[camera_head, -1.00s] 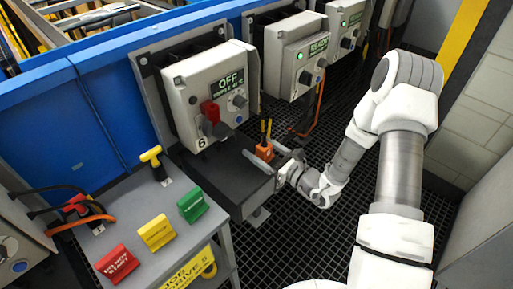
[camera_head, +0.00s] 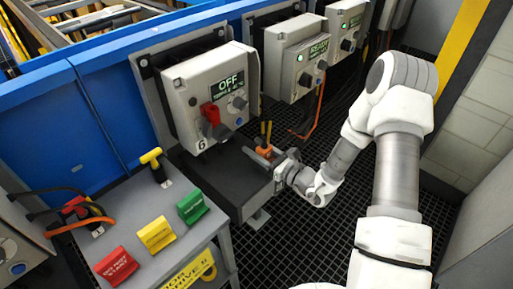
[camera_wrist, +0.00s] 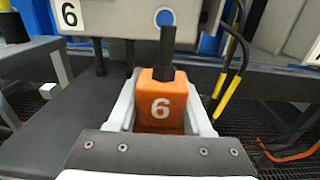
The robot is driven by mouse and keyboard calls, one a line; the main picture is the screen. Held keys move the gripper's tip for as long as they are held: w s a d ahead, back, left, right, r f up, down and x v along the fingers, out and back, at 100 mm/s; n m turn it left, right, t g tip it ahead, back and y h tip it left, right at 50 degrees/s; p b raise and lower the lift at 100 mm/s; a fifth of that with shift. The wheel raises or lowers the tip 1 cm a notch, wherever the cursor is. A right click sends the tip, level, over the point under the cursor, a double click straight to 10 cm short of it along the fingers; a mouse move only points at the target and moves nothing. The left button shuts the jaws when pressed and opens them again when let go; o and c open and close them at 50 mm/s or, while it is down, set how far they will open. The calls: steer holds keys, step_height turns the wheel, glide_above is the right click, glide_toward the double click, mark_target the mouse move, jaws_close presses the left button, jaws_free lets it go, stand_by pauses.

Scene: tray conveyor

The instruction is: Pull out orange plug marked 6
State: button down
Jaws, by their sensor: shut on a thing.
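In the head view the plug (camera_head: 263,150) shows small and partly hidden by my gripper (camera_head: 269,156), at the right end of the dark ledge under the control box marked 6 (camera_head: 212,95). That box shows OFF and has a red handle. I cannot tell whether the plug is still seated.
Yellow-and-black cables (camera_wrist: 226,92) hang just right of the plug. A box reading READY (camera_head: 297,55) stands further right. A grey table (camera_head: 135,207) at the left holds red, yellow and green signs and a yellow-handled tool. Dark grating (camera_head: 300,225) is open below my arm.

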steer(key=shift+r, duration=0.15)
steer(key=shift+r+p, duration=1.15)
steer(key=shift+r, duration=0.15)
steer(key=v, duration=1)
stand_by(0.9)
